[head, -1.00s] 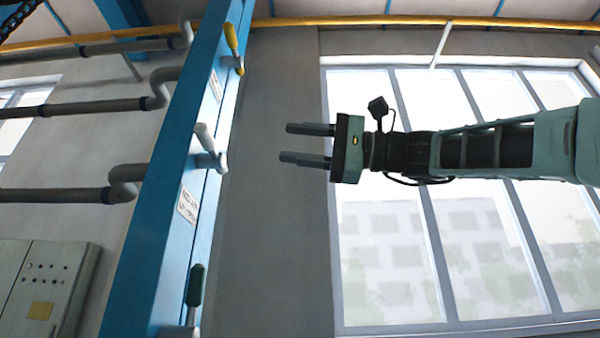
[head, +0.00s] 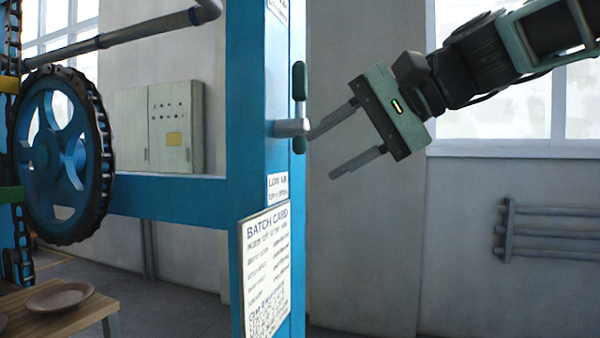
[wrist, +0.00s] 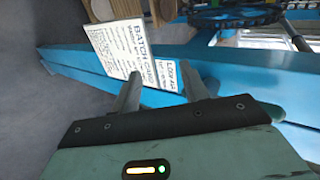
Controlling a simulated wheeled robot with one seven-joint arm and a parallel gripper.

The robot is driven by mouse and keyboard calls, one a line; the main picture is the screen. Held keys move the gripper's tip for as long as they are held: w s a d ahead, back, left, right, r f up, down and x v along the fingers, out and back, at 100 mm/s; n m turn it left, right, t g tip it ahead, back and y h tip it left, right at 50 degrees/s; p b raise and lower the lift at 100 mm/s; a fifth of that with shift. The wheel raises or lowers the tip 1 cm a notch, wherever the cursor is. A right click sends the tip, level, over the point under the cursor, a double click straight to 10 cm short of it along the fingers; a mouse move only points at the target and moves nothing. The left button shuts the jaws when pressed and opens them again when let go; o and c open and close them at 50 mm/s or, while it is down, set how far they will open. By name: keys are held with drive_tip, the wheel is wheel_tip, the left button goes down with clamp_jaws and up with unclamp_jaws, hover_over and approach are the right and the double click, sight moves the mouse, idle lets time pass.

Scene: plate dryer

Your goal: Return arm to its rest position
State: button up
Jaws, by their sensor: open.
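My gripper (head: 322,153) is in the upper middle of the head view, on my arm reaching in from the upper right. Its two fingers are apart with nothing between them, pointing left and down. In the head view the upper finger's tip appears close to a grey lever (head: 291,128) with green handle ends on the blue post (head: 250,150); I cannot tell whether they touch. The wrist view shows the two open fingers (wrist: 164,90) in front of the blue post and its white labels.
A batch card (head: 266,268) is fixed low on the post. A blue chain wheel (head: 62,155) stands at left, above a wooden table (head: 95,308) with a plate (head: 60,297). A grey cabinet (head: 160,128) and a wall pipe rack (head: 550,231) are behind. The space below my gripper looks clear.

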drive_tip(key=s+d+f+n+g+h, duration=0.1)
drive_tip(key=s+f+n+g+h, duration=0.3)
drive_tip(key=f, duration=0.7)
drive_tip(key=s+f+n+t+h, duration=0.15)
drive_tip(key=s+f, duration=0.45)
drive_tip(key=f, duration=0.6)
drive_tip(key=s+d+f+n+g+h, duration=0.2)
drive_tip(key=s+d+f+n+h, duration=0.35)
drive_tip(key=s+d+f, duration=0.5)
wheel_tip(320, 180, up, 17)
drive_tip(key=a+p, duration=0.2)
drive_tip(key=p, duration=1.6)
drive_tip(key=shift+y+p, duration=0.3)
drive_tip(key=shift+a+f, duration=0.1)
